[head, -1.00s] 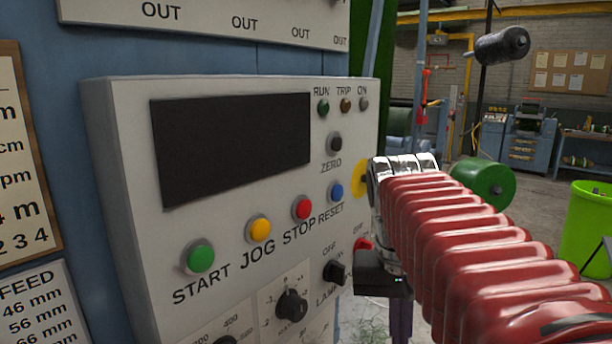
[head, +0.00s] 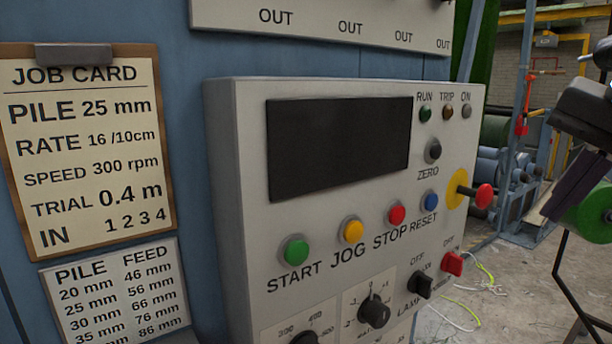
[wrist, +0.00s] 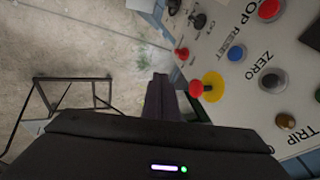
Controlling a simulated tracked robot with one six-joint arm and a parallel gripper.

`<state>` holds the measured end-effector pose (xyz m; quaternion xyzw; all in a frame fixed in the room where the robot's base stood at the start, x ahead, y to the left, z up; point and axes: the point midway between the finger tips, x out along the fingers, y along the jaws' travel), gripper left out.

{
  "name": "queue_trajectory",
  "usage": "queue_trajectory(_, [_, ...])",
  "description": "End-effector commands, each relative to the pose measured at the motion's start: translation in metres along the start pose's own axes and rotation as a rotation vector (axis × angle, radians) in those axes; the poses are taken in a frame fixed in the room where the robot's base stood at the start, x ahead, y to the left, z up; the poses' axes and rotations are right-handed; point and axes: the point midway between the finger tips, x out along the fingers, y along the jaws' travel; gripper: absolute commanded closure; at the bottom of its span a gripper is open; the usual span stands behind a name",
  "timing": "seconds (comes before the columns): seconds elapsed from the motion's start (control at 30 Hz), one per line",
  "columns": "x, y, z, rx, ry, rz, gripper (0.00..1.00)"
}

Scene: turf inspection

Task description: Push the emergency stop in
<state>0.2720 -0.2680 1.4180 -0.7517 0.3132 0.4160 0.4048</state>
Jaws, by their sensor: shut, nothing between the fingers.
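The emergency stop is a red mushroom knob (head: 484,196) on a dark stem, standing out from a round yellow plate (head: 456,188) at the right edge of the grey control panel (head: 235,200). In the wrist view the red knob (wrist: 196,89) sits in front of the yellow plate (wrist: 214,86), right of my fingers. My gripper (head: 553,212) is at the right edge of the head view, shut and empty, apart from the knob and to its right. Its dark shut fingers also show in the wrist view (wrist: 160,80).
The panel also bears START, JOG, STOP and RESET buttons, dark knobs and a red switch (head: 452,263) below the emergency stop. A job card (head: 85,150) hangs at left. A green roll (head: 595,212) on a dark stand is at right. Cables lie on the floor.

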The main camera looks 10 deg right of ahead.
Motion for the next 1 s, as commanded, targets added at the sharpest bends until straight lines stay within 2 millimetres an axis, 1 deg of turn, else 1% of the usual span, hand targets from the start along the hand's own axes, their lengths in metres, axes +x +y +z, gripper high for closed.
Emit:
queue_trajectory(0.03, [-0.014,-0.002,-0.007,0.006,0.032,-0.021,1.00])
queue_trajectory(0.13, [-0.035,-0.007,-0.016,0.006,0.079,-0.058,1.00])
queue_trajectory(0.23, [-0.049,-0.011,-0.021,0.004,0.108,-0.080,1.00])
queue_trajectory(0.33, [-0.055,-0.012,-0.023,0.003,0.119,-0.091,1.00])
queue_trajectory(0.63, [-0.055,-0.012,-0.023,0.003,0.121,-0.091,1.00])
queue_trajectory(0.77, [-0.052,-0.012,-0.023,0.004,0.119,-0.091,1.00])
queue_trajectory(0.87, [-0.046,-0.013,-0.023,0.004,0.118,-0.091,1.00])
queue_trajectory(1.0, [-0.032,-0.014,-0.025,0.003,0.118,-0.090,1.00])
